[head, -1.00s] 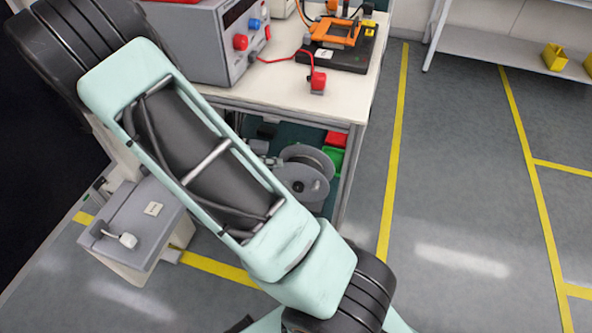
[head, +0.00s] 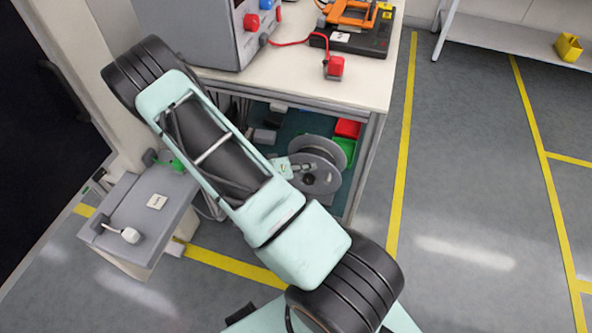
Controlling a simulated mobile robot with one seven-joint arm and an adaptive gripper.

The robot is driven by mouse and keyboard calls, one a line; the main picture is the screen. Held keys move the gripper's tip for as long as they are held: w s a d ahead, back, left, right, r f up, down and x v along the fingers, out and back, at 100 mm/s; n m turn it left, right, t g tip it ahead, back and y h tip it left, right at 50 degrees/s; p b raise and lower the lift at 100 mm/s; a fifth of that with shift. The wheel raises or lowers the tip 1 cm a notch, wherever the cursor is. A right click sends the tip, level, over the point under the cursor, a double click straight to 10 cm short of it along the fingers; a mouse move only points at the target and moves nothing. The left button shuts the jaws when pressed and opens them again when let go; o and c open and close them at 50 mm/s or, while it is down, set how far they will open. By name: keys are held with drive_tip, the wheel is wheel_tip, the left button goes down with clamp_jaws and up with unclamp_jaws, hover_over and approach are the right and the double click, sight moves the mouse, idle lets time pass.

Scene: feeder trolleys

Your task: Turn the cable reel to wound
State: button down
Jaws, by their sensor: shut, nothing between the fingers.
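The cable reel (head: 327,183) is a grey spool with a round flange, standing under the tabletop of the trolley. Its hub and a small dark part show on the side facing me. My gripper (head: 301,169) is small and partly hidden at the left side of the reel, just beyond a pale green part of my wrist. It looks shut, with nothing held. I cannot tell whether it touches the reel. My upper arm crosses the view in front and hides what is left of the reel.
The trolley's tabletop (head: 362,85) overhangs the reel, with a leg (head: 364,172) close on its right. Red (head: 347,128) and green bins sit behind it. A grey box (head: 128,218) stands at left. The floor at right is clear.

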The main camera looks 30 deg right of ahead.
sight(326, 173)
drive_tip(key=shift+s+d+f+b, duration=0.15)
drive_tip(key=shift+s+d+f, duration=0.4)
drive_tip(key=shift+f, duration=0.2)
drive_tip(key=shift+s+d+f+b, duration=0.15)
drive_tip(key=shift+s+d+f, duration=0.4)
drive_tip(key=shift+f, duration=0.2)
